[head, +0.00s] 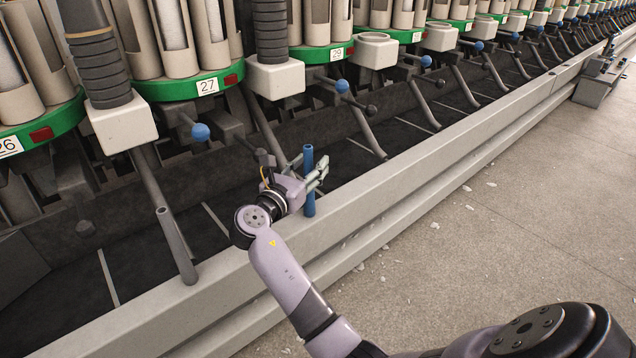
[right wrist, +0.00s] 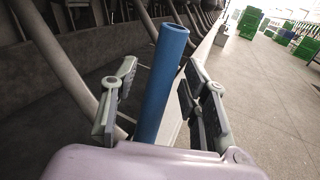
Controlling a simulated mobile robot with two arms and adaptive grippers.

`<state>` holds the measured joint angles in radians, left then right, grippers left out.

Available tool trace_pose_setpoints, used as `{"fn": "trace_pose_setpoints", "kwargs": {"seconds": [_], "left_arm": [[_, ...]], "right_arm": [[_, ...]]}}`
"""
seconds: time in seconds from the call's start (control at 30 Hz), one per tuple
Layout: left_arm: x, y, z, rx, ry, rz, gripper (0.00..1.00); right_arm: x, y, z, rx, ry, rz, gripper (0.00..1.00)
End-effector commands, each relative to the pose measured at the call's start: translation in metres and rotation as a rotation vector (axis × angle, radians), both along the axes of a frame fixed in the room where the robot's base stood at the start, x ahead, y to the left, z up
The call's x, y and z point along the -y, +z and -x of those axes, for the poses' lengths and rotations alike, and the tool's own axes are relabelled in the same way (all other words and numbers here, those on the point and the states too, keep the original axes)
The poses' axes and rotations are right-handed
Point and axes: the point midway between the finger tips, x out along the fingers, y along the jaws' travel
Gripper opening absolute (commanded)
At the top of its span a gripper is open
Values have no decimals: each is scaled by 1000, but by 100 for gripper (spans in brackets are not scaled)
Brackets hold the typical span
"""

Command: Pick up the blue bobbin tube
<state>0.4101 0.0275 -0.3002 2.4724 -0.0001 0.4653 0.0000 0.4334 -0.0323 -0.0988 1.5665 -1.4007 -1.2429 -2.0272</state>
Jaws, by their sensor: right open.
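The blue bobbin tube (head: 309,181) stands upright at the machine's front ledge in the head view. In the right wrist view the blue tube (right wrist: 162,85) rises between the two fingers, leaning slightly right. My right gripper (head: 318,176) is at the tube, its fingers on either side. In the right wrist view my right gripper (right wrist: 158,100) is open, with a gap between the tube and each finger. The tube's lower end is hidden behind the gripper's palm in the wrist view. My left gripper is not in view.
A grey tube (head: 176,246) leans at the ledge to the left. The machine's long front ledge (head: 400,187) runs to the far right. Numbered green plates (head: 190,85) and blue-knobbed levers (head: 200,132) stand behind. The floor (head: 480,230) is open, with white scraps.

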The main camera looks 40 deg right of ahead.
Motion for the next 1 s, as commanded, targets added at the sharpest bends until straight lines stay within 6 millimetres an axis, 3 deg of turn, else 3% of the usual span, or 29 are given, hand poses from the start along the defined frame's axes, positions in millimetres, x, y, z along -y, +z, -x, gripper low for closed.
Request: {"fn": "trace_pose_setpoints", "kwargs": {"seconds": [0.27,0.87,1.0], "left_arm": [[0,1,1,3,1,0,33],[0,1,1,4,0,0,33],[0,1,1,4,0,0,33]], "right_arm": [[-1,1,0,0,0,0,40],[-1,1,0,0,0,0,0],[-1,1,0,0,0,0,0]]}}
